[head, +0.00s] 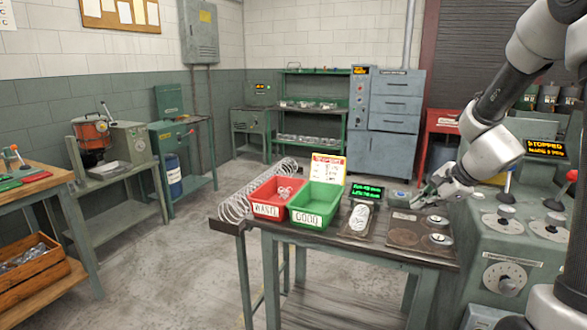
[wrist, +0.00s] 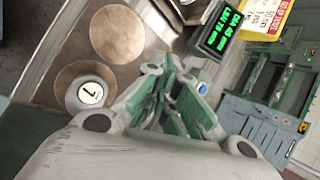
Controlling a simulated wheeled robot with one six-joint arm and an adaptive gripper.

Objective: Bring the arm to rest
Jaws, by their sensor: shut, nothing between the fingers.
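My gripper (head: 424,196) is shut and empty, above the right part of the small work table (head: 340,251) in the head view. My arm reaches in from the upper right and bends down to it. In the wrist view my gripper (wrist: 190,115) points toward the back of the room, with its green-grey fingers together.
A red WASTE bin (head: 266,211) with coils in it and a green GOOD bin (head: 309,222) stand on the table. Beside them are a scale with a green display (head: 367,190) and a yellow sign (head: 327,168). The coiler machine (head: 510,255), its screen reading STOPPED, stands close on the right.

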